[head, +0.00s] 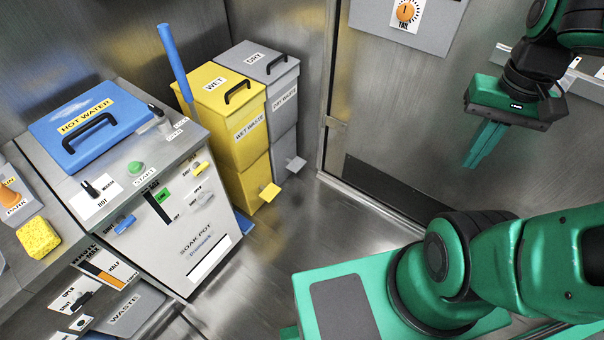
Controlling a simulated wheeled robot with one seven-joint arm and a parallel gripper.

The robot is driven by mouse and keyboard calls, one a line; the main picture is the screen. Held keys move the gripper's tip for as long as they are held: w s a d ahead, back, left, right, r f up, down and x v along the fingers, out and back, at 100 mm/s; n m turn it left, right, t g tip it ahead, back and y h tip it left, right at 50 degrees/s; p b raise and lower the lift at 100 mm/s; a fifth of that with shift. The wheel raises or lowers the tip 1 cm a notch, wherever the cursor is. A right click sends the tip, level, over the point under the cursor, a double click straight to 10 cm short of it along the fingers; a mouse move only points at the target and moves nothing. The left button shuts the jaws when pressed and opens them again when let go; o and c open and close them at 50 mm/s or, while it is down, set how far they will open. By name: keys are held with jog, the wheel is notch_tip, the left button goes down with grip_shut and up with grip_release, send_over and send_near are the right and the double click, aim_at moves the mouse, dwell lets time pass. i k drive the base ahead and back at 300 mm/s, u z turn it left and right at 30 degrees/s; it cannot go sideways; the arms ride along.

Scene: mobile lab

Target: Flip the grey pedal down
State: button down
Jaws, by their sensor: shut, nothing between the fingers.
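The grey pedal (296,163) sticks out from the low front of the grey bin (280,95), which is labelled as dry waste. The pedal looks like a small flat plate; I cannot tell its exact tilt. The grey bin's lid is closed. My gripper (471,163) is at the upper right, its green fingers together and pointing down, with nothing held. It is well to the right of the grey pedal and apart from it.
A yellow wet waste bin (237,130) with a yellow pedal (270,193) stands left of the grey bin. The hot water unit (205,225) is farther left, and a blue pole (175,60) rises behind it. Open metal floor (310,225) lies before the bins.

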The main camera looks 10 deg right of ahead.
aim_at(296, 164)
jog(key=z, duration=0.3)
jog(key=i, duration=1.2)
jog(key=u, duration=0.45)
